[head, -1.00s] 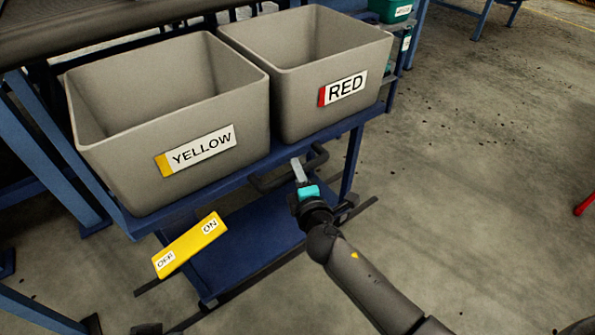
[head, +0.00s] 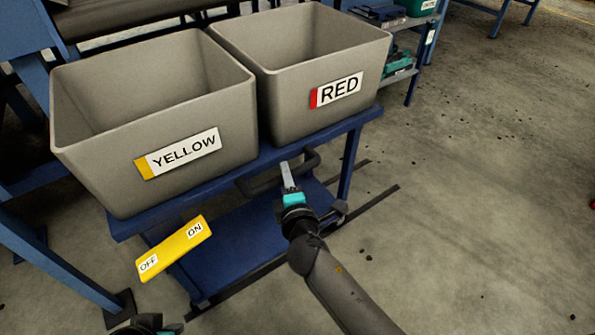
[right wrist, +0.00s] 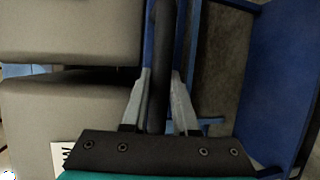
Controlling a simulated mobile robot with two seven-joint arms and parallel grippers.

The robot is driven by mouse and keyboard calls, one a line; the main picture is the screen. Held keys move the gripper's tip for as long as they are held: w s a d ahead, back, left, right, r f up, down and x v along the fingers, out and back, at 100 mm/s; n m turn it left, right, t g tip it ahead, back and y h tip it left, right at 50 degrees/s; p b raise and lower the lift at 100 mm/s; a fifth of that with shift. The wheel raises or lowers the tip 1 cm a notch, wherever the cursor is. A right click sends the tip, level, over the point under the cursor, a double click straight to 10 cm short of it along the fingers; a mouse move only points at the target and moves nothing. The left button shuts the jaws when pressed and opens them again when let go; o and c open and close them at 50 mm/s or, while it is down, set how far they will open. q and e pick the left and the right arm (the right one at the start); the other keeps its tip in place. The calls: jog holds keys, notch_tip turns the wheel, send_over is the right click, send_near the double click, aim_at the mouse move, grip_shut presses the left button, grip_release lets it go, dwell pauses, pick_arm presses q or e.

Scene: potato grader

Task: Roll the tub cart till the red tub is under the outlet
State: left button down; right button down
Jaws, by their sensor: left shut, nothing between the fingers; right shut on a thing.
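The tub cart (head: 262,163) is a blue frame carrying two grey tubs side by side. The red tub (head: 283,98), labelled RED, stands on the right, and the yellow tub (head: 105,160), labelled YELLOW, on the left. My right gripper (head: 287,175) is shut on the cart's dark handle (head: 256,189) at the front. In the right wrist view the fingers (right wrist: 160,105) sit either side of the dark handle bar (right wrist: 160,60). My left gripper (head: 148,326) is shut and empty at the bottom edge, mostly cut off. I cannot make out the outlet.
A yellow ON/OFF paddle (head: 173,247) is in front of the cart's left part. Dark floor rails (head: 365,207) run under the cart and extend right. Blue posts (head: 60,262) stand at left. A shelf with green bins (head: 402,62) stands behind right. Floor at right is open.

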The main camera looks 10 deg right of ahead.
jog(key=shift+s+a, duration=0.2)
jog(key=shift+a, duration=0.3)
jog(key=shift+s+a, duration=0.1)
jog(key=shift+a, duration=0.1)
pick_arm(q)
jog(key=shift+w+d+r+t, duration=0.2)
jog(key=shift+d+t, duration=0.1)
jog(key=shift+d, duration=0.25)
pick_arm(e)
jog(key=shift+a, duration=0.2)
jog(key=c, duration=0.7)
grip_release()
pick_arm(q)
jog(key=shift+a+f, duration=0.1)
